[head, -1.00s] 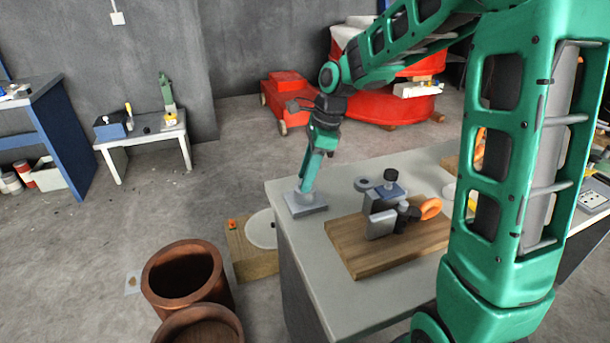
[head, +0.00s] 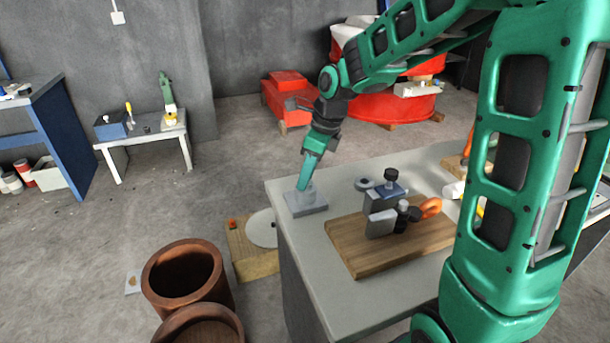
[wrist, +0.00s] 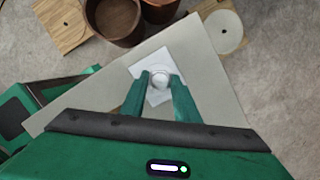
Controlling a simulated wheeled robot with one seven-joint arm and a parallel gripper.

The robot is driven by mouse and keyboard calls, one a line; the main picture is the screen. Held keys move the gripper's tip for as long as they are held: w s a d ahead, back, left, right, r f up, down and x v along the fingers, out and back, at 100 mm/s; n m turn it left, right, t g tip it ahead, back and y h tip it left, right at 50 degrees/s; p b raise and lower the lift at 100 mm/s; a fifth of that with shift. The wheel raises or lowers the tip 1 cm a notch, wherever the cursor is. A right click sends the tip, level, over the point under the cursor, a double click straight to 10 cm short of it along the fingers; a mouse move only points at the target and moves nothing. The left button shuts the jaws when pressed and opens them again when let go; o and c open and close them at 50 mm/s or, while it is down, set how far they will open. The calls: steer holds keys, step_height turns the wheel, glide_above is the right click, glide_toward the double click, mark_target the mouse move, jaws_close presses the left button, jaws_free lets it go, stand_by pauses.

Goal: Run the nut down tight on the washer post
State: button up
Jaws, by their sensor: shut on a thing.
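The pale base (wrist: 148,65) shows around and behind the nut. The post and threads are hidden, so I cannot tell how closely the nut sits against the washer.
A wooden board (head: 388,252) with a grey and black clamp fixture (head: 382,212) and an orange ring (head: 430,208) lies right of the base. Brown pots (head: 185,275) and a wooden block with a pale disc (head: 262,230) stand on the floor beside the table (head: 300,270).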

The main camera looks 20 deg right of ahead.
steer(key=m+h, duration=0.1)
steer(key=m, duration=0.3)
steer(key=shift+m+t, duration=0.3)
steer(key=shift+t, duration=0.1)
steer(key=o, duration=1.5)
steer(key=shift+r, duration=3)
steer(key=shift+s, duration=0.1)
